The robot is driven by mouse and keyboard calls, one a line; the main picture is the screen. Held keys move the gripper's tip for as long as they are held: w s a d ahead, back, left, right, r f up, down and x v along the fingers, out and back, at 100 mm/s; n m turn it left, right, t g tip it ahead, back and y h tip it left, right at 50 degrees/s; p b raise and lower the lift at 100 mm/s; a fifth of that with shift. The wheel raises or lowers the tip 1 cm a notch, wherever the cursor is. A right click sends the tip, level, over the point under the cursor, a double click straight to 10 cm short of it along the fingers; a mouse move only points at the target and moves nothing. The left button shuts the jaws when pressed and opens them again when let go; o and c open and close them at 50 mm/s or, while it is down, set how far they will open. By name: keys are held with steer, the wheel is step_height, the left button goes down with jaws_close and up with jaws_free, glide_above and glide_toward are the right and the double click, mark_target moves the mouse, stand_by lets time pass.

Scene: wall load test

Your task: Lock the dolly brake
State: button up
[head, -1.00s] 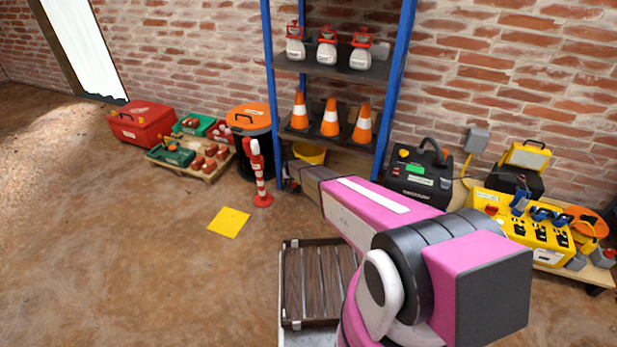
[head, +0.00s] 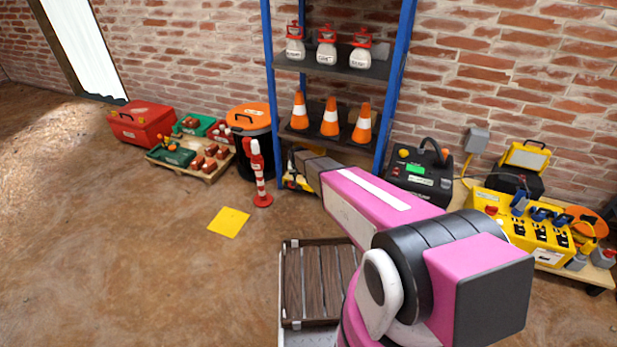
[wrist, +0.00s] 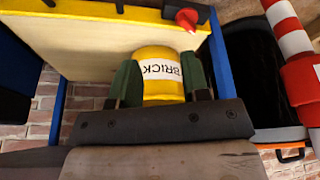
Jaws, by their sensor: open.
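My gripper (wrist: 159,78) shows in the wrist view with its two dark green fingers apart. Between them sits a yellow rounded container (wrist: 160,60) with a white label reading BRICK; whether the fingers touch it is unclear. No dolly is clearly identifiable there.
The blue-posted shelf (head: 267,90) holds cones and bottles. A red-and-white post (head: 259,175) stands left of my gripper, near an orange-lidded bin (head: 249,120). A black power unit (head: 420,172) stands right. A slatted wooden bed (head: 318,285) lies in front.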

steer(key=s+d+r+m+g, duration=0.1)
steer(key=s+d+r, duration=0.3)
steer(key=s+r, duration=0.2)
steer(key=s, duration=0.2)
steer(key=shift+s+r+h, duration=0.2)
steer(key=shift+s+h, duration=0.2)
steer(key=shift+d, duration=0.1)
